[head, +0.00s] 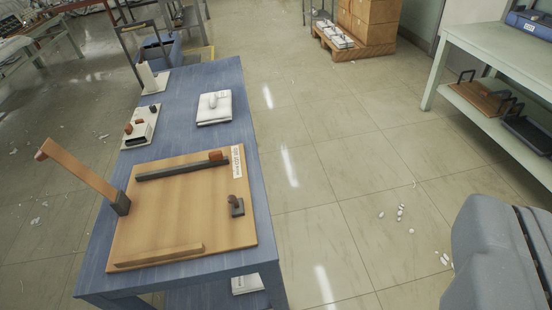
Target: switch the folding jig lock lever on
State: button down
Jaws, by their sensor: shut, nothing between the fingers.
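The folding jig is a tan wooden board (180,222) on the blue table, with a white label (236,162) at its far right corner. A dark bar (180,169) with a reddish-brown end block lies along its far side. A long wooden arm (80,170) with a reddish tip slants up and left from a dark block (122,203) at the left edge. A small dark hooked piece on a plate (236,206) stands at the right edge. I cannot tell which of these is the lock lever, or its setting. My gripper is not in view.
The blue table (205,88) also bears a white block with a knob (214,107) and a small switch panel (140,128). Tiled floor right of it is mostly open, with small white scraps (400,212). A pale green shelf table (490,45) stands at right; boxes (368,22) sit on a pallet behind.

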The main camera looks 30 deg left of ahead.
aim_at(231, 199)
jog(key=u, duration=0.35)
jog(key=i, duration=1.25)
jog(key=u, duration=0.85)
